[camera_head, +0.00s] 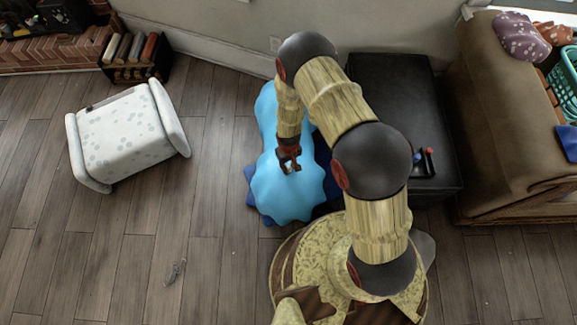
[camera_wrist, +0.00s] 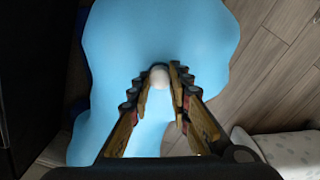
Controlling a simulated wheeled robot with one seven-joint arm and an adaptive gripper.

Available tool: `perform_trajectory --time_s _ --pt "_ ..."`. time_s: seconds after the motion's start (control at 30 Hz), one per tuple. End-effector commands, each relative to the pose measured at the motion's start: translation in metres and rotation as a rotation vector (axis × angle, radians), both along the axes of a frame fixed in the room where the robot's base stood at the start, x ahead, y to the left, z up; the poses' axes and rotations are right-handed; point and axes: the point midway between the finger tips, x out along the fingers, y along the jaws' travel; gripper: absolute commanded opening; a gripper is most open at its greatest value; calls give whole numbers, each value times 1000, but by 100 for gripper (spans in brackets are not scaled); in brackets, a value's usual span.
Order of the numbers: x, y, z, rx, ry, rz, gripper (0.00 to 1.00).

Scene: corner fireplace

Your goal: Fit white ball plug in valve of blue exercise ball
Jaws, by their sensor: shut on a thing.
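The blue exercise ball (camera_head: 285,200) is light blue and lumpy and lies on the floor in the middle of the head view. It also fills much of the wrist view (camera_wrist: 130,35). My gripper (camera_head: 289,167) is over the ball, pointing down. In the wrist view its two fingers (camera_wrist: 160,80) are closed around the white ball plug (camera_wrist: 159,76), whose pale rounded end shows between the fingertips. The ball's surface lies right behind the plug. I cannot see the valve, and I cannot tell whether the plug touches the ball.
A dark blue thing (camera_head: 250,184) shows under the ball's edge. A black ottoman (camera_head: 395,80) with small items on it stands close on the right. A white spotted bench (camera_head: 120,135) stands left. A small grey object (camera_head: 175,272) lies on the otherwise open wooden floor.

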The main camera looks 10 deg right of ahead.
Motion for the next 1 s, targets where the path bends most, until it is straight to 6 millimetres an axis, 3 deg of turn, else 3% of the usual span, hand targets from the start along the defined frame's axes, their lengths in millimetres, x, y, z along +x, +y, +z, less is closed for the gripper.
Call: perform_trajectory --time_s 0.07,0.1,0.47,0.8,1.0 --pt "0 0 -2 0 0 0 1" --pt "0 0 -1 0 0 0 20" --pt "0 0 -1 0 0 0 41" --pt "0 0 1 0 -1 0 41" --pt "1 0 23 1 -3 0 41"
